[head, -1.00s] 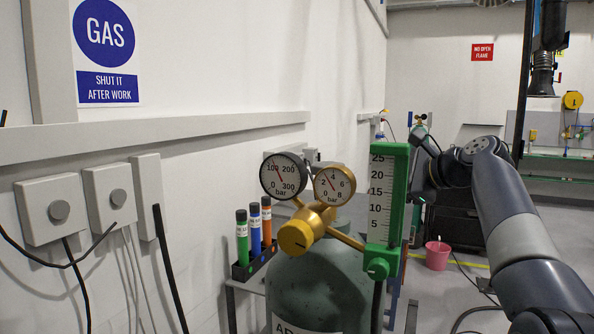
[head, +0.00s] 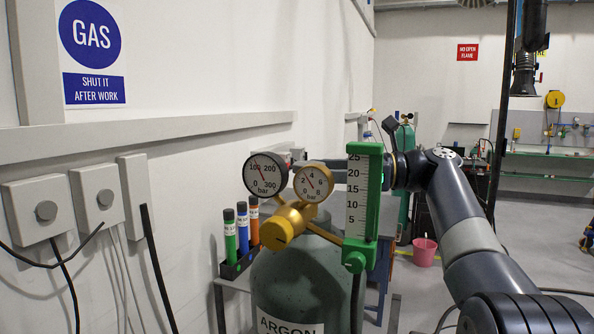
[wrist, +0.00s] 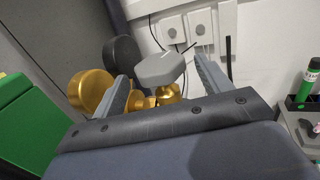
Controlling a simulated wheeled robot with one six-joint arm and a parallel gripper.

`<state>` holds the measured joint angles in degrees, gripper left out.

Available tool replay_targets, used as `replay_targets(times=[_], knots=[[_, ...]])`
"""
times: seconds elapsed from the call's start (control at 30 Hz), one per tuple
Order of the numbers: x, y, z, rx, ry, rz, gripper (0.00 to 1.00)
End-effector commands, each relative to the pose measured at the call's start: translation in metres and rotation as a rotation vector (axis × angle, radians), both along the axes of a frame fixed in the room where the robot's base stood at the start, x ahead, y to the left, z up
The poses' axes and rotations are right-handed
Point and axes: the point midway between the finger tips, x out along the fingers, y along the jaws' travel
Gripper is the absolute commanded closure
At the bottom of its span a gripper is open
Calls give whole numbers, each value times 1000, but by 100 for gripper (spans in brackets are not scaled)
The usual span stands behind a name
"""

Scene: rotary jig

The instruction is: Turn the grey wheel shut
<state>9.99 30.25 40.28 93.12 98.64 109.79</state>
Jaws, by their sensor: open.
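The grey wheel (wrist: 160,70) sits on a brass valve stem (wrist: 167,94) in the wrist view. My gripper (wrist: 161,72) is open, with one finger on each side of the wheel and a visible gap at the right finger. I cannot tell how deep the wheel lies between the fingers. In the head view the wheel is not clearly visible behind the gauges, and my gripper is mostly hidden behind the green flowmeter (head: 359,200).
A black gauge (head: 265,175) and a brass gauge (head: 313,183) crowd the valve. A rack with green, blue and orange tubes (head: 242,230) stands left of the cylinder. Wall switch boxes (head: 98,196) are farther left. A pink bucket (head: 424,252) stands on the floor behind.

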Motion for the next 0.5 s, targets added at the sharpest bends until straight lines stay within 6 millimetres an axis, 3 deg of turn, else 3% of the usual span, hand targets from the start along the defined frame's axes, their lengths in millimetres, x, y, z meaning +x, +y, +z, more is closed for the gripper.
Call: replay_targets(times=[0.2, 0.5], knots=[[0, 35, 1, -1, -1, 1, 27], [1, 48, 0, 0, -1, -2, 27]])
